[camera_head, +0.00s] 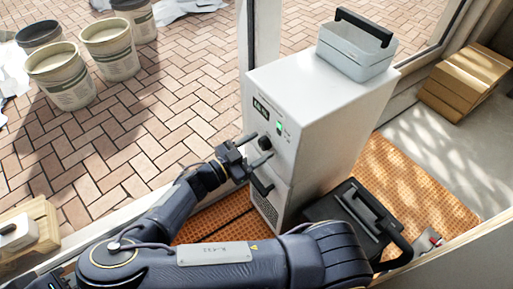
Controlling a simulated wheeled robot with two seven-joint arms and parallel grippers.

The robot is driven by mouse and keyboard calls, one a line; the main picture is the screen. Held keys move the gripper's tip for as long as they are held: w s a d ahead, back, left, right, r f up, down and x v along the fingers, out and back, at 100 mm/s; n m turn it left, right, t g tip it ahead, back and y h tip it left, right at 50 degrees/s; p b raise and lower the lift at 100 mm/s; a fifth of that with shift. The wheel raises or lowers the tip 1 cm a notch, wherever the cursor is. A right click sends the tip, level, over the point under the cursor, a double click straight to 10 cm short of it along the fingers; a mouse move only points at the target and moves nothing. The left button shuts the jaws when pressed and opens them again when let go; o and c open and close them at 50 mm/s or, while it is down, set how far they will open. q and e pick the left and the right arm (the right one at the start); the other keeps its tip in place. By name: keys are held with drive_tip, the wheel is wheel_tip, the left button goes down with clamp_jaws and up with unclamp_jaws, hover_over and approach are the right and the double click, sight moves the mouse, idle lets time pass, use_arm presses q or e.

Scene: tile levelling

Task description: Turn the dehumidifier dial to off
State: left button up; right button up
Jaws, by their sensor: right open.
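The dehumidifier (335,125) is a tall white box with its control face turned to the left. On that face are a small dark display (260,107), a green-lit switch (279,127) and a round black dial (265,143). The dial's setting is too small to read. My right gripper (263,168) is open and empty in front of the control face, just below and beside the dial. I cannot tell whether a finger touches the dial or the face. My left gripper is out of view.
A grey container with a black handle (355,52) sits on the dehumidifier. A black case (352,212) stands at its foot on an orange perforated mat (405,175). Several buckets (62,80) stand on the brick paving beyond a frame post (258,35). Cardboard boxes (468,80) lie at right.

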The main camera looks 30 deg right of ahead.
drive_tip(key=c, duration=1)
